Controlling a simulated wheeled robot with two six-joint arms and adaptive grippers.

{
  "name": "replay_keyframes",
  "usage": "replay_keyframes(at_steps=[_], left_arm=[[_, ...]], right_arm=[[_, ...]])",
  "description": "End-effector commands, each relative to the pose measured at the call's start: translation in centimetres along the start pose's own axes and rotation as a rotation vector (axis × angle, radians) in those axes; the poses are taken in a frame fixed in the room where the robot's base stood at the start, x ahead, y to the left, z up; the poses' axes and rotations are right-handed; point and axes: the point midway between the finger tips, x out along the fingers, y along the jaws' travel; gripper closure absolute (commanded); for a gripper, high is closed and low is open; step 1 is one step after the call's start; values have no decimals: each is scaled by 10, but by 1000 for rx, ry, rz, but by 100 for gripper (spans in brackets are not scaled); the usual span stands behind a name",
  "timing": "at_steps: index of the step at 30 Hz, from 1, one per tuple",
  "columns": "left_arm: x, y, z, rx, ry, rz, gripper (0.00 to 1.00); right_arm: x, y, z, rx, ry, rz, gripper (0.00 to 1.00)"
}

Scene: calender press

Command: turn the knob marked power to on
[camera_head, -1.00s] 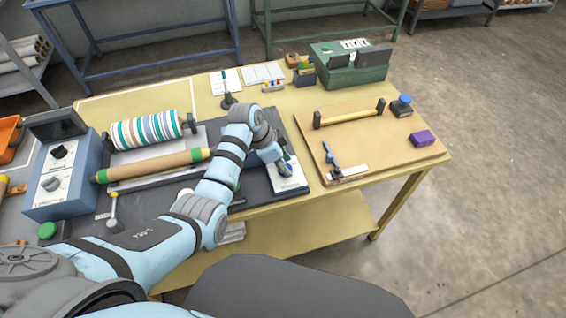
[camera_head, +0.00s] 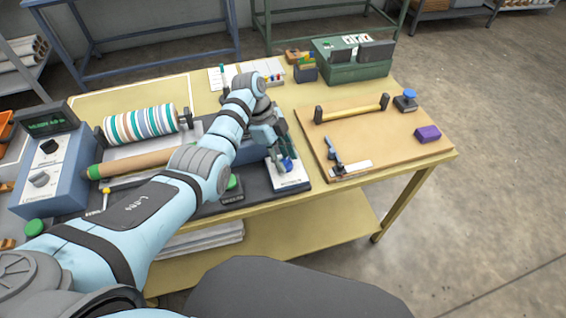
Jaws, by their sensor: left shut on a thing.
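My left gripper (camera_head: 283,166) reaches down at the front right of the dark press base. It is shut on a knob on a small white-faced panel (camera_head: 291,182). The gripper mostly hides the knob, and the lettering on the panel is too small to read, so I cannot tell its pointer position. The display (camera_head: 50,122) on the blue control box shows green characters. My right gripper is not in view.
The blue control box (camera_head: 48,175) with two knobs stands at left. The striped roller (camera_head: 143,123) and tan roller (camera_head: 130,164) lie behind my arm. A dark box with a green button (camera_head: 232,187) sits beside it. A wooden board (camera_head: 385,150) lies at right.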

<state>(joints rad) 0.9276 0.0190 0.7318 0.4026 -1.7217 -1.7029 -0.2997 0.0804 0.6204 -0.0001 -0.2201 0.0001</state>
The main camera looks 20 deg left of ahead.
Motion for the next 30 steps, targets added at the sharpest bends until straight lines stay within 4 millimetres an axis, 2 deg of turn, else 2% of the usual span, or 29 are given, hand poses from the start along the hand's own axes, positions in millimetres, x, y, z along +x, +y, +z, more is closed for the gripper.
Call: replay_keyframes(at_steps=[1, 3, 12, 19, 30], left_arm=[[6, -1, 2, 36, 2, 13, 94], [6, -2, 2, 87, 2, 34, 94], [5, -2, 1, 247, 1, 102, 94], [3, -2, 0, 299, 0, 125, 94], [2, -1, 0, 309, 1, 131, 94]], right_arm=[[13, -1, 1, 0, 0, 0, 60], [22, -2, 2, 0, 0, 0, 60], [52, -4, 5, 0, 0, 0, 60], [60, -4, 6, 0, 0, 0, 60], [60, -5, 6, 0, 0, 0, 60]])
